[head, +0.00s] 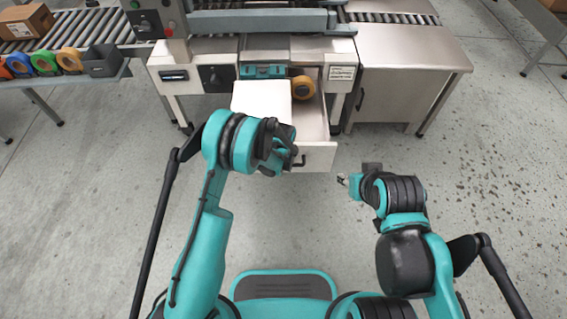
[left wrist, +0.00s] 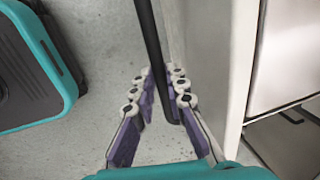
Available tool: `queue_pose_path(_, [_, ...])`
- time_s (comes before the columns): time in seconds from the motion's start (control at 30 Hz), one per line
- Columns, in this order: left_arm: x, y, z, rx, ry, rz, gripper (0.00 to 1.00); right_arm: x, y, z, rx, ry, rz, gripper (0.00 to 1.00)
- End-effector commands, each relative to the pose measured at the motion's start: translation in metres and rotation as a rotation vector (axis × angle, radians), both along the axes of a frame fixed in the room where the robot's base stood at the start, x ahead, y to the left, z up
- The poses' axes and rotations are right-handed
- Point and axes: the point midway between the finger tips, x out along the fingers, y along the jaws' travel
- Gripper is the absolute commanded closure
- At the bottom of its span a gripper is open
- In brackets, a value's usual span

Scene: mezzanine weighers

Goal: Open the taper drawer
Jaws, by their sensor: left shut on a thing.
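The taper drawer (head: 319,158) is a pale drawer under the machine at the top middle of the head view, and it stands pulled out toward me. A yellow-brown tape roll (head: 302,88) lies inside toward the back. My left gripper (left wrist: 160,80) is shut on the drawer's dark bar handle (left wrist: 152,40), which passes between its purple-padded fingers beside the pale drawer front (left wrist: 212,60). In the head view my left wrist hides part of the drawer's left side. My right gripper (head: 342,180) is apart from the drawer, to its lower right; its jaws are too small to read.
A steel cabinet (head: 400,90) stands right of the drawer. Roller conveyors run along the back. Several colored tape rolls (head: 44,62) and a cardboard box (head: 26,21) are at the upper left. The floor (head: 480,210) at right is clear.

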Motion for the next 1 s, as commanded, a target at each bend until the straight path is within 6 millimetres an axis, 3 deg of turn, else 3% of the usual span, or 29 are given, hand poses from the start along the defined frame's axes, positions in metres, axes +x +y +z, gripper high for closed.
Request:
queue_pose_path(0.03, [0.0,0.0,0.0,0.0,-0.001,0.0,1.0,0.0,0.0,0.0,0.0,0.0,0.0,0.6])
queue_pose_path(0.07, [0.0,0.0,0.0,0.0,-0.001,0.0,0.82,0.0,0.0,0.0,0.0,0.0,0.0,0.6])
queue_pose_path(0.13, [0.0,0.0,0.0,0.0,-0.001,0.0,0.66,0.0,0.0,0.0,0.0,0.0,0.0,0.6])
queue_pose_path(0.43, [0.0,0.0,0.001,0.0,-0.001,0.0,0.66,0.0,0.0,0.0,0.0,0.0,0.0,0.6])
queue_pose_path(0.57, [-0.002,0.0,0.011,0.0,-0.001,0.0,0.66,0.0,0.0,0.0,0.0,0.0,0.0,0.6])
queue_pose_path(1.0, [-0.019,0.0,0.097,0.0,-0.001,0.0,0.66,0.0,0.0,0.0,0.0,0.0,0.0,0.6])
